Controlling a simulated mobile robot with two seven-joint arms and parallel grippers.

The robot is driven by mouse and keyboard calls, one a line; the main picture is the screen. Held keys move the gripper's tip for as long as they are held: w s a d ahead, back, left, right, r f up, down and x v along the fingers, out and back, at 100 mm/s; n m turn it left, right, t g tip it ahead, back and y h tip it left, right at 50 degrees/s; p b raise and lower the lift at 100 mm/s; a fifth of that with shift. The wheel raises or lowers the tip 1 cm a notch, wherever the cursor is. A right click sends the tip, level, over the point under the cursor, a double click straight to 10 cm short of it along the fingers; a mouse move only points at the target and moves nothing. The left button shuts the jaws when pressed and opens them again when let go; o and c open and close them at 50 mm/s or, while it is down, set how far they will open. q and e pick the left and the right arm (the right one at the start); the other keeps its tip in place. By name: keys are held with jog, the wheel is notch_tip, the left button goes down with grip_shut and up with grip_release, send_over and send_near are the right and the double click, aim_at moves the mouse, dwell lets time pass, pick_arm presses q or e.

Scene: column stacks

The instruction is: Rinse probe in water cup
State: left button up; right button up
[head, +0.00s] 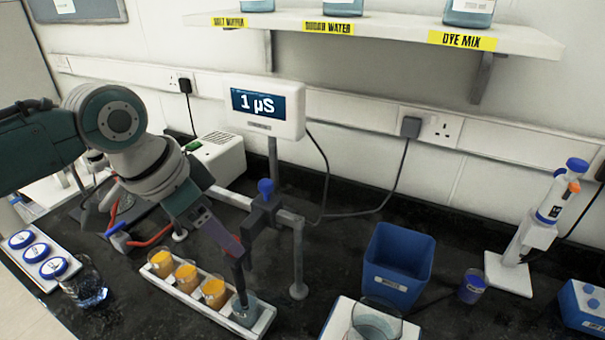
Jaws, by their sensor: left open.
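My left gripper (232,244) reaches in from the left and points down at the holder arm of a grey stand (297,240) with a blue knob. It is open, its fingers partly overlapping the holder. A dark, slim probe (240,283) hangs below the holder, its lower end at a clear bluish cup (244,315) at the right end of a white rack (205,312). I cannot tell whether the tip touches liquid. Three cups of orange liquid (186,277) stand in the same rack. A larger clear glass vessel (376,320) stands at the bottom edge, partly cut off. My right gripper is out of view.
A meter (265,108) reads 1 µS. A blue bin (392,265), a small purple-blue cup (472,286) and a pipette stand (525,250) are to the right. Blue-capped jars (37,252) and a dark glass (86,285) are at left. A shelf (400,28) overhangs the back.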

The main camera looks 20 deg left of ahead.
pick_arm(q)
jog(key=shift+w+d+f, duration=0.1)
jog(key=shift+w+f, duration=0.15)
jog(key=shift+f, duration=0.4)
grip_shut()
dwell(1.0)
